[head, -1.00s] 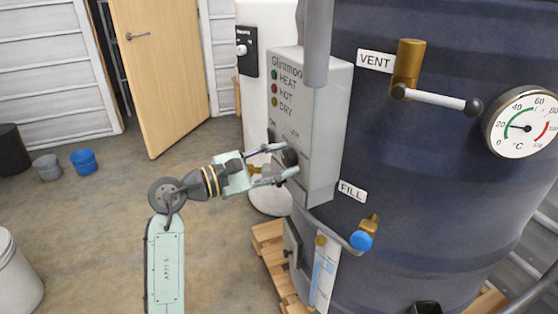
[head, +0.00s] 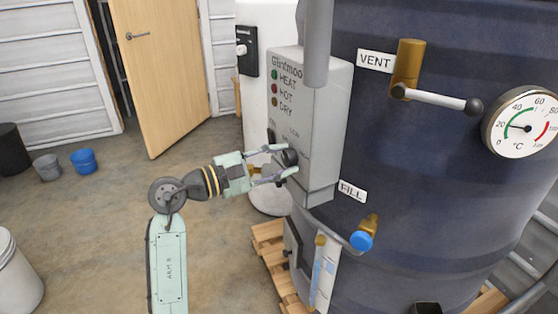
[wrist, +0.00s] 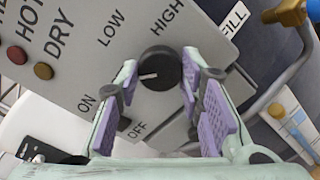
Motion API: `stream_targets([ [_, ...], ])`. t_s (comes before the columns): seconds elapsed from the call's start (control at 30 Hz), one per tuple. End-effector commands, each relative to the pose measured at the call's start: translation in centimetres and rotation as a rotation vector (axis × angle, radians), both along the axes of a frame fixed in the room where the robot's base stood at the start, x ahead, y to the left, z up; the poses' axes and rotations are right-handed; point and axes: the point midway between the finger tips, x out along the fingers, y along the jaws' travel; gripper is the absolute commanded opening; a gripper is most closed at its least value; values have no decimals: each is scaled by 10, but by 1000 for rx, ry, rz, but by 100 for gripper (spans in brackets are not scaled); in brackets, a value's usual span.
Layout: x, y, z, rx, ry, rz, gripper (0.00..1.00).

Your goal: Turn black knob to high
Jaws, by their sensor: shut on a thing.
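The black knob (wrist: 158,65) is round, on the face of the grey control box (wrist: 75,62). Its white pointer line points left in the wrist view, a little below the word LOW; HIGH is printed at the upper right. My gripper (wrist: 159,72) is shut on the knob, one purple-padded finger at each side. In the head view the knob (head: 289,157) is a dark round piece between the fingertips of my gripper (head: 286,163), partly covered by them.
ON and OFF labels lie left of and below the knob; the left finger covers the space between them. A gold FILL valve with blue cap (head: 362,240) and a VENT lever (head: 440,99) stick out from the dark tank (head: 430,185).

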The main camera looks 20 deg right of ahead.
Motion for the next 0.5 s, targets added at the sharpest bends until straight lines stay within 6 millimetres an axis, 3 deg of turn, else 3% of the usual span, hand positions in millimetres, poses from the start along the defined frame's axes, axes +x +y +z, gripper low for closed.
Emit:
stream_targets([
  [0.5,-1,-1,-2,66,-473,-4,6],
])
